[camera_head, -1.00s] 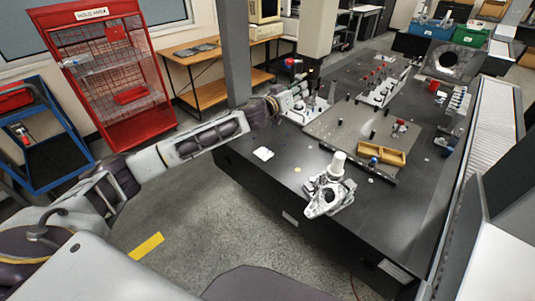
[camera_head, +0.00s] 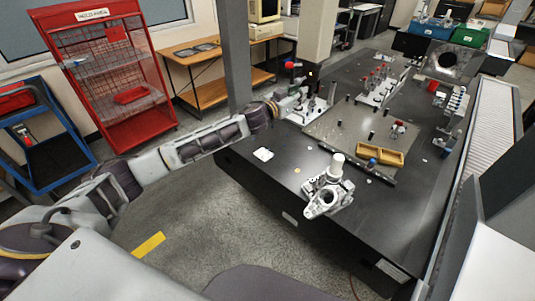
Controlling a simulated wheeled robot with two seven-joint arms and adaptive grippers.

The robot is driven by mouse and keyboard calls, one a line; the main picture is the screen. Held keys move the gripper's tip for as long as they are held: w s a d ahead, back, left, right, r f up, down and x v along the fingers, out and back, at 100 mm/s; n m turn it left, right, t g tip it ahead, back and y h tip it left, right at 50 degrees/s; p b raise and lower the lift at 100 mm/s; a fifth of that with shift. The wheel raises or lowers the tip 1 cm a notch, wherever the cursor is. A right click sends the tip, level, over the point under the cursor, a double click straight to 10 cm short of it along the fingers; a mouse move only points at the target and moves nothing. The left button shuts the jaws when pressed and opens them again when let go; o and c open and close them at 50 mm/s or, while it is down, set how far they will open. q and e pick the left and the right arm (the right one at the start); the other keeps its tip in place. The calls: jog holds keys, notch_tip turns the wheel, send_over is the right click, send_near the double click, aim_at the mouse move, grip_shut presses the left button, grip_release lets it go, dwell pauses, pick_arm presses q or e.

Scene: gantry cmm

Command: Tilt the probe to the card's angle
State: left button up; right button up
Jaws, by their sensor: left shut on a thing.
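My left arm reaches in from the left across the table's (camera_head: 250,175) left edge. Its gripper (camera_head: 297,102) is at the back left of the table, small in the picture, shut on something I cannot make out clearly. My right gripper is not in view.
A light metal part with a white cylinder (camera_head: 336,165) stands at the near table edge. A tan tray (camera_head: 379,156) and racks with red-topped pieces (camera_head: 380,83) lie beyond. A grey column (camera_head: 235,55) rises behind my left arm. A roller conveyor (camera_head: 490,120) runs along the right.

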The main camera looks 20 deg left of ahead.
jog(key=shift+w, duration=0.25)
pick_arm(q)
jog(key=shift+m, duration=0.3)
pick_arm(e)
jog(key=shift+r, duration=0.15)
pick_arm(q)
jog(key=m+p, duration=0.2)
jog(key=m, duration=0.2)
jog(key=shift+f, duration=0.1)
jog(key=o, duration=0.7)
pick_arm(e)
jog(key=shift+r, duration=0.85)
